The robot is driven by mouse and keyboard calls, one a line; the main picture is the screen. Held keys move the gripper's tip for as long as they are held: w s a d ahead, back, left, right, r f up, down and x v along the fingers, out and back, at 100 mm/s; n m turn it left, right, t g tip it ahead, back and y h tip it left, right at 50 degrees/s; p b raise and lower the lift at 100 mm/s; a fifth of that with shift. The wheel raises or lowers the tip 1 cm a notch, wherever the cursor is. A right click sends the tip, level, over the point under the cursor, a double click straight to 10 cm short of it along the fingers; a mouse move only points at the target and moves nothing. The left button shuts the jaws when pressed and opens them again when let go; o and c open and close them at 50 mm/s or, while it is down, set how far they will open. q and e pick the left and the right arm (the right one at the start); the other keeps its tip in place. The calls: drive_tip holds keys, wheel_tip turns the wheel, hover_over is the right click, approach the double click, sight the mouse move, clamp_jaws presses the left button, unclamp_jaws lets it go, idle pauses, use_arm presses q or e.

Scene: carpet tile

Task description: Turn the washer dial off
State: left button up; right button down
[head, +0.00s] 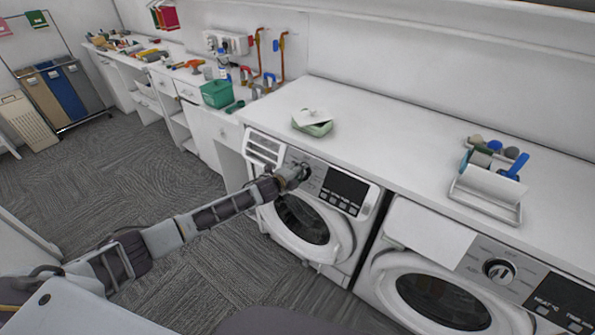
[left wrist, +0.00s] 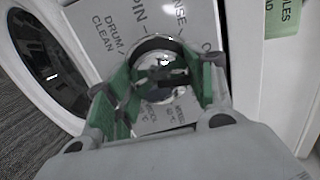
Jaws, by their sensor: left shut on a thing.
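The left washer (head: 340,232) stands under the white counter with a round door, a dark display and a dial on its panel. My left gripper (head: 299,172) reaches that panel and covers the dial in the head view. In the left wrist view the dial (left wrist: 160,62) is a shiny round knob between the green-sided fingers of my left gripper (left wrist: 158,80), which is shut on it. Printed words such as SPIN and DRUM CLEAN surround it. The dial's pointer setting cannot be made out. My right gripper is not in view.
A second machine (head: 440,262) with its own dial (head: 500,272) stands to the right. The counter (head: 400,150) above carries a green soap dish (head: 312,124) and a white rack with brushes (head: 487,192). The carpet floor (head: 150,170) on the left is clear.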

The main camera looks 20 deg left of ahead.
use_arm(q)
drive_tip(key=shift+n+p, duration=0.35)
drive_tip(key=shift+n, duration=0.55)
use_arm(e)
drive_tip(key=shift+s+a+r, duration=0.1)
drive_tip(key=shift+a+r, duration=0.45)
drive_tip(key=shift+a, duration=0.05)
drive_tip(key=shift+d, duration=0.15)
use_arm(q)
drive_tip(key=o, duration=1)
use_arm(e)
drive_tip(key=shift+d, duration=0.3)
use_arm(q)
drive_tip(key=shift+s, duration=0.1)
drive_tip(key=shift+v, duration=5.9)
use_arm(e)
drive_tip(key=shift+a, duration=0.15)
